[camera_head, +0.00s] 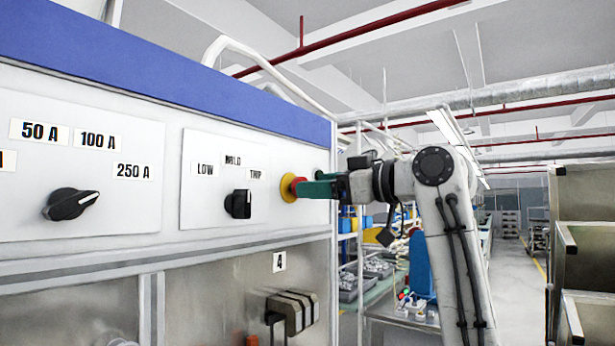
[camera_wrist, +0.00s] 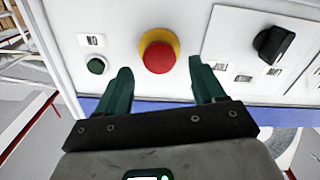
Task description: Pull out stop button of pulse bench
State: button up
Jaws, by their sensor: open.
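The stop button is a red mushroom button (camera_wrist: 159,57) with a yellow collar on the white panel of the pulse bench (camera_head: 250,210). In the head view the button (camera_head: 287,187) is at the panel's right side, partly hidden by my gripper. My gripper (camera_wrist: 160,80) is open, with its two green fingers spread on either side of the button in the wrist view. In the head view my gripper (camera_head: 305,188) points at the button from the right, very near it. I cannot tell whether the fingertips touch the panel.
A black selector knob (camera_head: 238,204) is left of the button, and a larger rotary knob (camera_head: 70,204) is farther left. A small dark green button (camera_wrist: 96,66) sits beside the stop button. A breaker block (camera_head: 292,312) is below. The aisle (camera_head: 510,290) at right is open.

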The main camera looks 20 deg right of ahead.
jog(key=p+x, duration=0.1)
jog(key=x, duration=0.2)
jog(key=shift+w, duration=0.1)
grip_shut()
dwell(0.7)
